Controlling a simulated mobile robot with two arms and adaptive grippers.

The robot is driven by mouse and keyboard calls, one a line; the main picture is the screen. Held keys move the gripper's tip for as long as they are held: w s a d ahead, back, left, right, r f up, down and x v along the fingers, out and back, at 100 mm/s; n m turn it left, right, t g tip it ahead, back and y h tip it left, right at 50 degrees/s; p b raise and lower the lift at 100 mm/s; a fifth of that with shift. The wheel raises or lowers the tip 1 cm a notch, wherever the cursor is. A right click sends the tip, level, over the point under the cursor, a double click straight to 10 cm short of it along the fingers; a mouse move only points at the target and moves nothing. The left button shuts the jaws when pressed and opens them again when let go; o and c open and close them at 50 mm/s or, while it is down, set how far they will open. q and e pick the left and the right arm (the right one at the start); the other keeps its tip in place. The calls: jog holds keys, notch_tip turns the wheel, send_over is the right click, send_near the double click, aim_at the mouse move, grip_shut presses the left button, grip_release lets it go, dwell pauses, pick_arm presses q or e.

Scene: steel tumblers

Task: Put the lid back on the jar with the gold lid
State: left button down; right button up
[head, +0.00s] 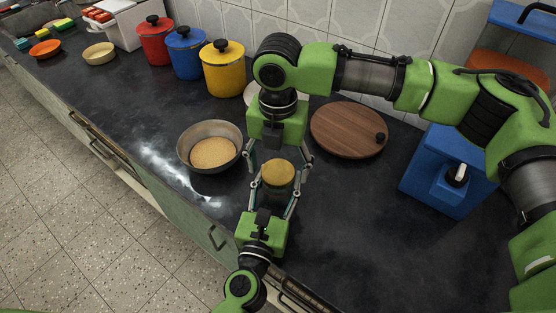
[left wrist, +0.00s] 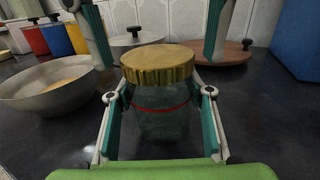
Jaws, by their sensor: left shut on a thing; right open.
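The glass jar (left wrist: 160,125) stands upright on the dark counter with a red ring around its upper part. The gold lid (head: 277,171) sits level on its top; it also shows in the left wrist view (left wrist: 158,68). I cannot tell whether it is screwed tight. My left gripper (head: 274,191) comes from the near side and is shut on the jar's body below the lid. My right gripper (head: 278,160) points down over the jar, open, with one finger on each side of the lid and apart from it.
A grey bowl with tan contents (head: 185,148) is left of the jar. A round wooden board (head: 345,128) lies to the right, with a blue box (head: 440,190) beyond. Yellow (head: 223,72), blue (head: 187,57) and red (head: 155,45) canisters line the wall. The front right counter is clear.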

jog(key=shift+c, duration=0.3)
jog(key=c, duration=1.1)
jog(key=shift+m, duration=0.3)
